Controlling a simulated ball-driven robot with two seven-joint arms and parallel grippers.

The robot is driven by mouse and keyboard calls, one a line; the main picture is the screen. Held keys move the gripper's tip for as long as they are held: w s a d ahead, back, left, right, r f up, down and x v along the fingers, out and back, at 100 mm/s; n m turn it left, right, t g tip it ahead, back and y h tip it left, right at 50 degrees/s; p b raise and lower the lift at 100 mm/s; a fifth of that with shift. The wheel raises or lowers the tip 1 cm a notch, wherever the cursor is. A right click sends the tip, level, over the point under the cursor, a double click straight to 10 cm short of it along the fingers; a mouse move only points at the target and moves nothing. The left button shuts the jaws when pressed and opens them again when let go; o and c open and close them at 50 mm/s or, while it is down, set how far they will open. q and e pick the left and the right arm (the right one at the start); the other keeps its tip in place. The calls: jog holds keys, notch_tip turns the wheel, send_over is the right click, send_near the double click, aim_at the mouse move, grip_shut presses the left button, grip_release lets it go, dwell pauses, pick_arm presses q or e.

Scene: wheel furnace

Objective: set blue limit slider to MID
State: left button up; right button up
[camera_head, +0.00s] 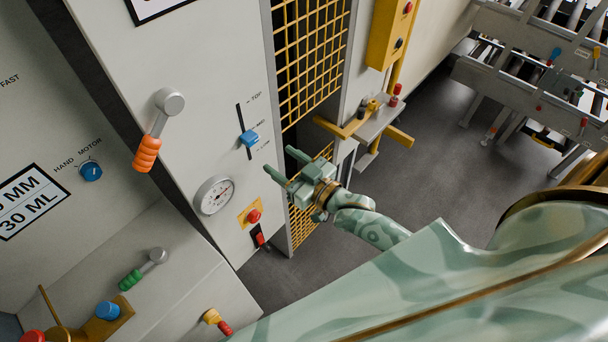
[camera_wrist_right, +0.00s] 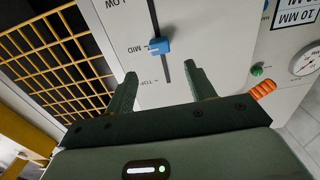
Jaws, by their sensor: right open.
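The blue limit slider (camera_head: 249,138) is a blue knob on a dark vertical slot in a pale panel, with TOP, MID and LOW marks beside it. In the head view the knob appears between MID and LOW. In the right wrist view, where the lettering is inverted, the blue knob (camera_wrist_right: 160,46) appears level with the MID mark. My right gripper (camera_head: 280,162) is open and empty, below and right of the knob in the head view. Its two fingers (camera_wrist_right: 161,75) point toward the panel, with the knob beyond the gap between them, apart from it. My left gripper is not in view.
A gauge (camera_head: 214,195), a red button (camera_head: 254,216) and a red switch (camera_head: 261,238) sit lower on the panel. An orange-handled lever (camera_head: 147,153) sticks out at left. A yellow mesh guard (camera_head: 308,55) and a yellow bracket (camera_head: 345,127) stand at right.

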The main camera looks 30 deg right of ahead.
jog(key=v, duration=0.6)
jog(key=shift+s, duration=0.25)
